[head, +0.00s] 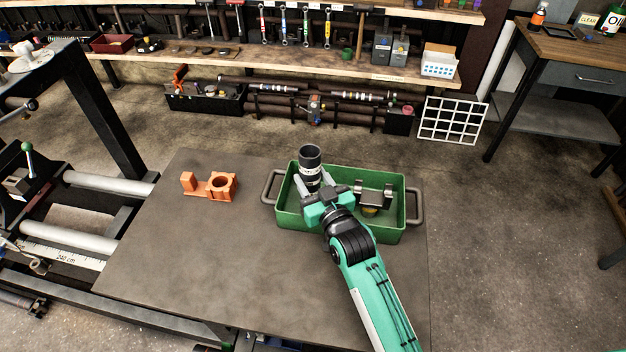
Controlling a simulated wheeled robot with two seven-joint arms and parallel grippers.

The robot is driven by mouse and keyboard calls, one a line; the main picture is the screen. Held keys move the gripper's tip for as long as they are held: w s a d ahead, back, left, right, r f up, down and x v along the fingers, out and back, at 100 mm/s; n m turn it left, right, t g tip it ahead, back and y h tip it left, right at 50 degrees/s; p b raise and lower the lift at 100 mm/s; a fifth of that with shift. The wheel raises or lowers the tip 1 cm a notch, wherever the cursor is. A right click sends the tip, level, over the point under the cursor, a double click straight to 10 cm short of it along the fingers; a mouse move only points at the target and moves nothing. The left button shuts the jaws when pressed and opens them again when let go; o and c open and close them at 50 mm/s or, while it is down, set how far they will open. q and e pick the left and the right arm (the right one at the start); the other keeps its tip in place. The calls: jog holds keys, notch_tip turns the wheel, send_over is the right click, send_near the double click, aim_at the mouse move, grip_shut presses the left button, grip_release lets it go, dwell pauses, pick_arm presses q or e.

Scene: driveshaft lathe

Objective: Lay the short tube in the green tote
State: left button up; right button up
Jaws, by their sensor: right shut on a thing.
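The short tube (310,166) is a dark grey and black cylinder with a pale band, standing roughly upright and slightly tilted. My right gripper (314,191) is shut on its lower part, over the left half of the green tote (385,236). The gripper hides the tube's lower end, so I cannot tell whether it touches the tote floor. The tote stands on the grey table with a handle at each end. Inside its right half is a dark metal bracket-like part (375,194) with something yellow below it. My left gripper is not in view.
An orange fixture (211,186) with a ring sits on the table (190,270) left of the tote. The front left of the table is clear. A lathe with pale rails (105,183) stands at the left. A tool shelf (270,66) runs behind.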

jog(key=shift+w+f, duration=0.1)
jog(key=shift+f, duration=0.5)
jog(key=o, duration=1.3)
jog(key=shift+f, duration=0.2)
jog(key=shift+r, duration=0.35)
jog(key=shift+s+d+r, duration=0.1)
jog(key=shift+s+r, duration=0.05)
jog(key=shift+s, duration=0.15)
jog(key=v, duration=0.3)
jog(key=b+v, duration=0.1)
jog(key=v, duration=0.3)
jog(key=b+v, duration=0.1)
jog(key=v, duration=0.3)
jog(key=shift+s+d+r, duration=0.15)
jog(key=shift+s+r, duration=0.05)
jog(key=shift+r, duration=0.1)
